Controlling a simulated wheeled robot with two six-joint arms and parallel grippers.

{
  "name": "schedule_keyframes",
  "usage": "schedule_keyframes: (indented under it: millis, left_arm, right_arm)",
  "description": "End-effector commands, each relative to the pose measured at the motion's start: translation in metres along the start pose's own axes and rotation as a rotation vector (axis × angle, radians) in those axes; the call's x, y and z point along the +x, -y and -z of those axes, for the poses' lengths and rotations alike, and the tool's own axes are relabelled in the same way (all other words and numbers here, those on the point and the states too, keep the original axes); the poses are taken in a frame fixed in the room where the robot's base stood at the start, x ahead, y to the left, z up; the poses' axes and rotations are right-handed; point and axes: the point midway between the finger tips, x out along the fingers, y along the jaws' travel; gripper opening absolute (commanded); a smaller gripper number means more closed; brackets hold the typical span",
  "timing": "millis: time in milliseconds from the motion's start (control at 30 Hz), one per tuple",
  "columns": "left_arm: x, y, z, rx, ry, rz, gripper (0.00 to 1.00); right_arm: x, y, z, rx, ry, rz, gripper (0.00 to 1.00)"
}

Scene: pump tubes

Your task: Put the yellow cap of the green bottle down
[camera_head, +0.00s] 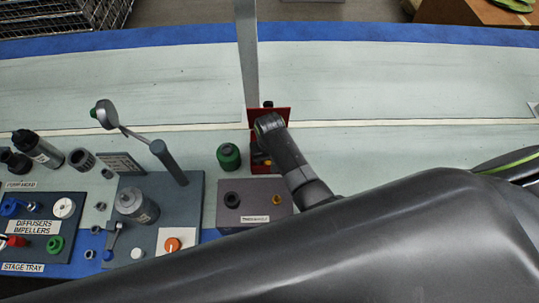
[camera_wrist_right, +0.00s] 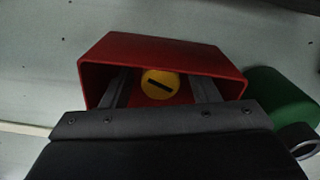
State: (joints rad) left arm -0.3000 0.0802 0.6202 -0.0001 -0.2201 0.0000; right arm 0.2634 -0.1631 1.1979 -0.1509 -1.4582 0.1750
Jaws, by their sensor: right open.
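The yellow cap (camera_wrist_right: 160,83), with a dark slot across its face, lies inside the red bin (camera_wrist_right: 150,48) in the right wrist view. My right gripper (camera_wrist_right: 165,90) reaches into the bin. Its fingers are apart, one on each side of the cap, with gaps between. In the head view my right wrist partly covers the red bin (camera_head: 283,113). The green bottle (camera_head: 229,155) stands just left of the bin. It also shows at the right edge of the wrist view (camera_wrist_right: 280,98). My left gripper is not in view.
A grey box (camera_head: 231,217) labelled as a thread gauge is in front of the bin. Left are a grey fixture plate (camera_head: 194,205) with a post and lever, and a dark stage tray (camera_head: 78,262). The table behind is mostly clear.

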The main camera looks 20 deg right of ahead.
Motion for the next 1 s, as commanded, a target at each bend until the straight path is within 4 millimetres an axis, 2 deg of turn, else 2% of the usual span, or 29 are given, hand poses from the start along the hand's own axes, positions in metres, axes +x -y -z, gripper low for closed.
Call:
schedule_keyframes:
  millis: [167, 600, 800, 1000]
  left_arm:
    - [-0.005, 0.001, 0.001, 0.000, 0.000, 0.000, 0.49]
    - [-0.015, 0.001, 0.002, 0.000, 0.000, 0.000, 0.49]
    - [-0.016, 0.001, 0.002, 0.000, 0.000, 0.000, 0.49]
    - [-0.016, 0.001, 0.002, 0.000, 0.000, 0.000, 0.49]
  right_arm:
    - [-0.020, 0.001, 0.001, 0.000, -0.004, 0.001, 0.55]
    - [-0.102, 0.001, 0.001, 0.000, -0.004, 0.001, 0.55]
    - [-0.119, 0.001, 0.000, -0.001, -0.001, 0.001, 0.55]
    - [-0.122, 0.001, 0.000, -0.001, 0.000, 0.000, 0.55]
